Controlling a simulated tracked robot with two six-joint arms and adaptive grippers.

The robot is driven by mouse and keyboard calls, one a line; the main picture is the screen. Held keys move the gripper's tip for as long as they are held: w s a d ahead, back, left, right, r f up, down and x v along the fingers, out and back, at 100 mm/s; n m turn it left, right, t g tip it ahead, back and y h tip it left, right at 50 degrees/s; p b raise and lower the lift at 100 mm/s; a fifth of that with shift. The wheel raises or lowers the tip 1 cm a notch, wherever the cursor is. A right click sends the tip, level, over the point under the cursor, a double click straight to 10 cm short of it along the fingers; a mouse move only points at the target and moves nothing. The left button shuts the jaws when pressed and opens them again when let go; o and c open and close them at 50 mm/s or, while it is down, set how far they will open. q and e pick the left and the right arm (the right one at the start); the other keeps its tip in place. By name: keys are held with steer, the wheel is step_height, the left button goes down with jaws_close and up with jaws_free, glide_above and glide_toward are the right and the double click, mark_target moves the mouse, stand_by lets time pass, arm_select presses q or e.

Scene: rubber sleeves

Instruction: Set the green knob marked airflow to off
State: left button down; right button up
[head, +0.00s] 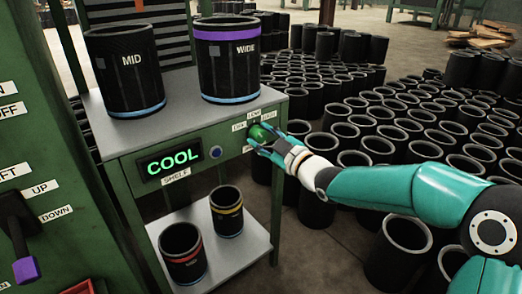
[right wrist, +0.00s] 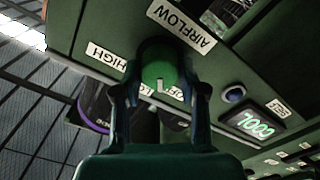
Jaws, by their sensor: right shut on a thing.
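The green airflow knob (head: 257,133) is on the front panel of the green cabinet, right of the display. My right gripper (head: 265,144) is shut on it, with one finger on each side. In the right wrist view the picture is turned over; the knob (right wrist: 158,65) sits between the fingers of the right gripper (right wrist: 163,85). A pale mark on the knob points down there, towards the low label. My left gripper is not in view.
The display (head: 169,161) reads COOL, with a blue button (head: 215,153) beside it. Two large black sleeves (head: 124,80) stand on the cabinet top, two small ones on the lower shelf (head: 245,250). Many sleeves crowd the floor at right. A lever panel (head: 25,140) stands at left.

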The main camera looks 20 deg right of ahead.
steer(key=shift+s+a+f+n+b, duration=0.15)
steer(key=shift+f+n+b, duration=0.15)
steer(key=shift+n+b, duration=0.65)
steer(key=o, duration=0.9)
steer(key=shift+o, duration=1.1)
steer(key=shift+r, duration=0.2)
steer(key=v, duration=1.2)
